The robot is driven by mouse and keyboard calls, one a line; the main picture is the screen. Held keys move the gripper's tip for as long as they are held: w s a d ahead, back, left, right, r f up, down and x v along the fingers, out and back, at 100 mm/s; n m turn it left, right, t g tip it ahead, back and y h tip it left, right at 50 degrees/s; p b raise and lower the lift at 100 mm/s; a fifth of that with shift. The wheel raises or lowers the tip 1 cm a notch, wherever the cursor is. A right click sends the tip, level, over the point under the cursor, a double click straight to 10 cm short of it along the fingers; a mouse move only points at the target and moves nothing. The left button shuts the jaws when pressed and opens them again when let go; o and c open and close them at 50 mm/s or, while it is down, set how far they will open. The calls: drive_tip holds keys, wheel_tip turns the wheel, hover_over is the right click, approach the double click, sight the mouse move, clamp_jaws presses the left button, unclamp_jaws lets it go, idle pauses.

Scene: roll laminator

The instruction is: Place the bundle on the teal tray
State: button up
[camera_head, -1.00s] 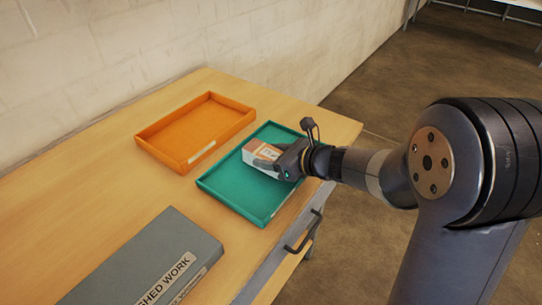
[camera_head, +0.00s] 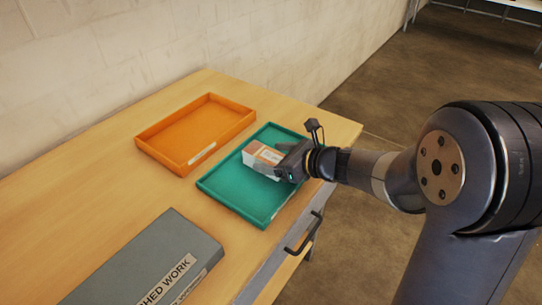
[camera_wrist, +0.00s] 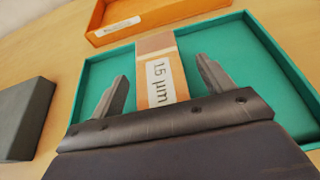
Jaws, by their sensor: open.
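The bundle (camera_head: 263,157) is a small white and tan block with an orange-brown band and a label. It sits on the teal tray (camera_head: 232,201), inside its rim. My gripper (camera_head: 272,165) is at the bundle's near end, over the tray. In the wrist view my gripper's fingers (camera_wrist: 165,88) are spread, one on each side of the bundle with gaps between. The bundle's near end is hidden behind the gripper body.
An orange tray (camera_head: 155,153) lies just behind and left of the teal one and looks empty. A drawer handle (camera_head: 303,234) is on the table's front. The table's left part is clear.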

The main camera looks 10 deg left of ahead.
sight(271, 156)
drive_tip(key=v, duration=1.1)
drive_tip(key=shift+a+f, duration=0.1)
drive_tip(key=shift+a, duration=0.05)
drive_tip(key=x, duration=1.1)
drive_tip(key=shift+w+a+f, duration=0.1)
drive_tip(key=shift+a+f, duration=0.05)
drive_tip(key=shift+a, duration=0.1)
drive_tip(key=shift+w+a, duration=0.1)
drive_tip(key=shift+a, duration=0.05)
drive_tip(key=shift+r+p, duration=0.35)
drive_tip(key=shift+r, duration=1.5)
drive_tip(key=shift+f, duration=0.1)
